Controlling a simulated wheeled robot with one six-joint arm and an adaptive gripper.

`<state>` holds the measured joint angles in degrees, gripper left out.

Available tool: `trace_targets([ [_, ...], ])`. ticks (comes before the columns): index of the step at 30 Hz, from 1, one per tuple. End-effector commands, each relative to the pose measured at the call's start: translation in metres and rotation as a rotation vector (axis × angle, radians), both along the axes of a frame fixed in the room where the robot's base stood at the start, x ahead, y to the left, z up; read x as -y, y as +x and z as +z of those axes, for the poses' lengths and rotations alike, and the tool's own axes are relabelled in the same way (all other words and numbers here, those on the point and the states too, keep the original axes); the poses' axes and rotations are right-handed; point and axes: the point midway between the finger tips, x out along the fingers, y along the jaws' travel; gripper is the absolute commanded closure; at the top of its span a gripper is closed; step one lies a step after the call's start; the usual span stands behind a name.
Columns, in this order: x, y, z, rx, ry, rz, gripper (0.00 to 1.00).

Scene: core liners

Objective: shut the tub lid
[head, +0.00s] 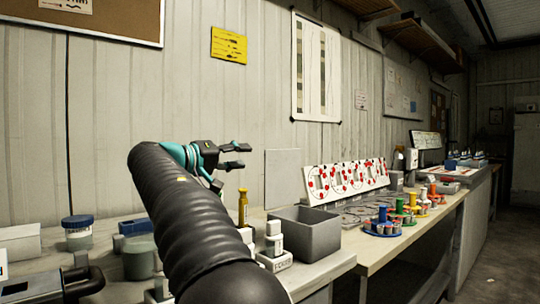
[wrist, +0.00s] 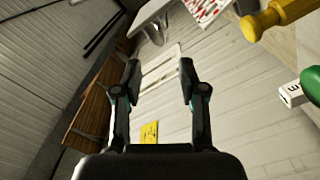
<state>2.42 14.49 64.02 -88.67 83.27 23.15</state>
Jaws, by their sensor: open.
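A jar-like tub with a dark blue lid (head: 78,232) stands on the bench at the far left of the head view. A second grey-green tub (head: 138,258) stands beside it, partly hidden by my arm. A blue piece (head: 134,226) shows above the second tub; I cannot tell whether it is a raised lid. My gripper (head: 228,168) is open and empty, held above the bench to the right of both tubs and apart from them. In the wrist view my gripper (wrist: 160,80) has nothing between its fingers. No tub can be made out there.
An open grey bin (head: 305,236) stands right of my arm, beside a yellow-handled tool (head: 242,207) and a white labelled block (head: 274,260). Coloured pieces on round stands (head: 383,224) line the bench further right. The air above the bench is clear.

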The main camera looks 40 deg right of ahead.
Motion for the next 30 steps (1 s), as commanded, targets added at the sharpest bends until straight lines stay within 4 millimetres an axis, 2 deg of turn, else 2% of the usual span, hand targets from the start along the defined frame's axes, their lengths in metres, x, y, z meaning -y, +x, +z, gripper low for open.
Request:
trace_targets([
  [12,0.078,0.006,0.0,-0.001,0.001,-0.002,0.59],
  [18,0.106,0.008,0.001,-0.001,0.0,-0.002,0.59],
  [24,0.119,0.009,0.0,-0.001,0.0,-0.001,0.59],
  [30,0.121,0.009,0.0,0.0,0.0,0.001,0.59],
])
